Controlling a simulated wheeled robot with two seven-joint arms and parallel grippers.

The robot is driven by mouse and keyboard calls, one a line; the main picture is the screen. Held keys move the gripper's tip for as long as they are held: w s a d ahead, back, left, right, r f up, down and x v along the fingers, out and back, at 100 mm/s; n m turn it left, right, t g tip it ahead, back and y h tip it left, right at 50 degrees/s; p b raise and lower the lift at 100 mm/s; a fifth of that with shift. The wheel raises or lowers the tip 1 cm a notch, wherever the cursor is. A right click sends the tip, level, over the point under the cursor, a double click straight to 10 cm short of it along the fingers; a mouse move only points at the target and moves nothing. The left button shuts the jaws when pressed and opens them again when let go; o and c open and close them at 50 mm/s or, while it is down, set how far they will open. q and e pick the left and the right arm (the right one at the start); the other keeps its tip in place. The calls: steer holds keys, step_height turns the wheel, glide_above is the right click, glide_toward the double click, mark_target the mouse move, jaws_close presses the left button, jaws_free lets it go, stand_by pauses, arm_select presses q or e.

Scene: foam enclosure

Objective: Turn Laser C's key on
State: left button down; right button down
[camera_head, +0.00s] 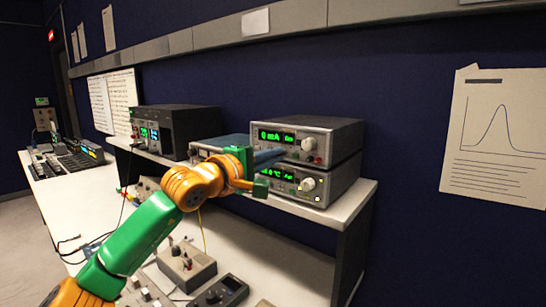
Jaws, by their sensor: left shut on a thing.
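Two stacked bench units stand on the raised shelf. The upper unit (305,140) has a green display reading 0 mA, and the lower unit (318,185) has a display partly covered by my gripper. Each has a round knob on its front. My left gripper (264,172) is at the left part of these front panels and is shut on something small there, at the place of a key. The key itself is hidden by the fingers. I cannot read a Laser C label. My right gripper is not in view.
A black unit with green and blue displays (180,128) stands farther left on the shelf (345,207). A blue-topped box (218,146) sits behind my wrist. Small boxes (187,264) and a dark meter (222,291) with cables lie on the bench below.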

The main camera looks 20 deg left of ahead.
arm_select(q)
steer(key=shift+f, duration=0.1)
stand_by(0.5)
steer(key=c, duration=1)
jaws_free()
steer(key=shift+d, duration=0.1)
steer(key=shift+s, duration=0.1)
steer(key=b+v, duration=0.4)
steer(key=v, duration=0.3)
